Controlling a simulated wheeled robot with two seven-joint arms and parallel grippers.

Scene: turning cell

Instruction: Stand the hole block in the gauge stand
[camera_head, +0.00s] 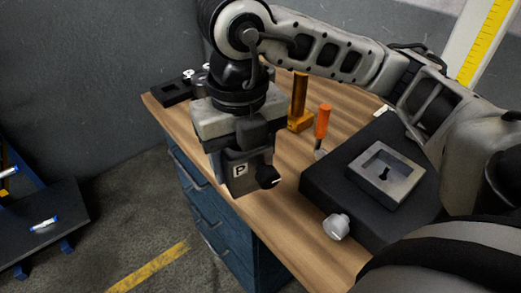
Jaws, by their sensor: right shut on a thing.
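My right gripper (254,158) points down over the left front edge of the wooden table. It is shut on a grey block with a white "P" label (241,171), which I take to be the hole block; no hole in it shows clearly. A dark rounded part covers its lower right corner. The fingers hide part of the block. A broad black base (325,190) at the right carries a square metal frame (407,187) with a recess and a dark keyhole-shaped opening. I cannot tell whether this is the gauge stand. My left gripper is not in view.
A black holder (173,92) is at the far left corner. Blue drawers (205,218) are below the table.

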